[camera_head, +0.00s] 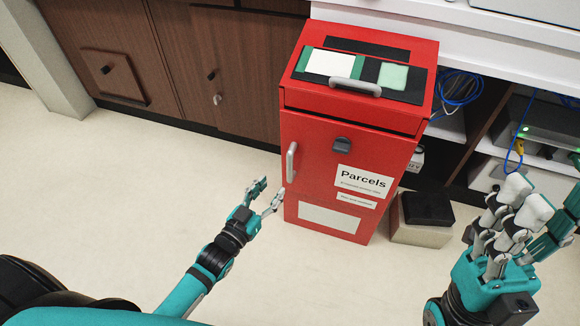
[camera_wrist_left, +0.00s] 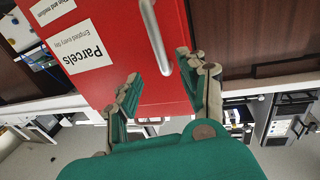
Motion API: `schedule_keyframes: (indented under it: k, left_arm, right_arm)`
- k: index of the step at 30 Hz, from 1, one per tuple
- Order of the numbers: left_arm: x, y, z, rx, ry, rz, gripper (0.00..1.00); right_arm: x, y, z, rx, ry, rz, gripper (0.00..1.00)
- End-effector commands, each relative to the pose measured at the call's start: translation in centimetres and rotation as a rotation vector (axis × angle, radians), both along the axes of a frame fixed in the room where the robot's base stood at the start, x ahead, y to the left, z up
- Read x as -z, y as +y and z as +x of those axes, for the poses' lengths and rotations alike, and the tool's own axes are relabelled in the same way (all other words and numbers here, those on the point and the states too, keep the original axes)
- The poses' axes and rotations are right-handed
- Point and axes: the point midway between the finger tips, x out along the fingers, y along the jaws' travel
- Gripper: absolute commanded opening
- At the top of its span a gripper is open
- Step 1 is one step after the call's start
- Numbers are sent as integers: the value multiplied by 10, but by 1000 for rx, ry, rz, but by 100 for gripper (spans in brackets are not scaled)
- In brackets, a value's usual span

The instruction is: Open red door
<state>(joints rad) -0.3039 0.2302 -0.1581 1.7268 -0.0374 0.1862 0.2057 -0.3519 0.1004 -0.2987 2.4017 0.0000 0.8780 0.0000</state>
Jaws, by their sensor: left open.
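The red door (camera_head: 318,165) is the front of a red parcel box standing on the floor; it looks shut. Its vertical grey handle (camera_head: 291,162) is on the door's left side. In the left wrist view the red door (camera_wrist_left: 118,25) fills the upper middle, with the handle (camera_wrist_left: 156,38) between and beyond my fingers. My left gripper (camera_head: 268,197) is open and empty, just below and left of the handle, seemingly apart from it; the left wrist view shows its spread fingers (camera_wrist_left: 160,92). My right gripper (camera_head: 512,215) is at the right, its fingers partly spread; no held thing is visible.
The box top has a second grey handle (camera_head: 355,87) and a dark knob (camera_head: 341,144) sits high on the front. Brown cabinets (camera_head: 235,75) stand behind left. A small box with a black top (camera_head: 428,209) stands right of the red box. Floor in front is clear.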

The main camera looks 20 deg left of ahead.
Motion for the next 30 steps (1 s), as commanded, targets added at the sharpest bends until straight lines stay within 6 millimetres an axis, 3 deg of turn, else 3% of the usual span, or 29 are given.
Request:
schedule_keyframes:
  k: [6, 13, 18, 27, 30]
  left_arm:
    - [1, -12, 49, 0, -6, 0, 42]
    - [2, -20, 86, 1, -3, -1, 42]
    - [1, -23, 98, 0, -1, 1, 42]
    - [0, -24, 100, 0, 0, 0, 42]
    - [0, -24, 100, 0, 0, 0, 31]
  right_arm:
    - [19, -1, -4, -2, -24, 8, 43]
    - [27, -1, -3, -1, -33, 7, 43]
    - [26, 0, -2, -1, -43, 4, 43]
    - [24, 0, -1, -1, -45, 3, 43]
    - [24, 0, -1, -1, -45, 3, 43]
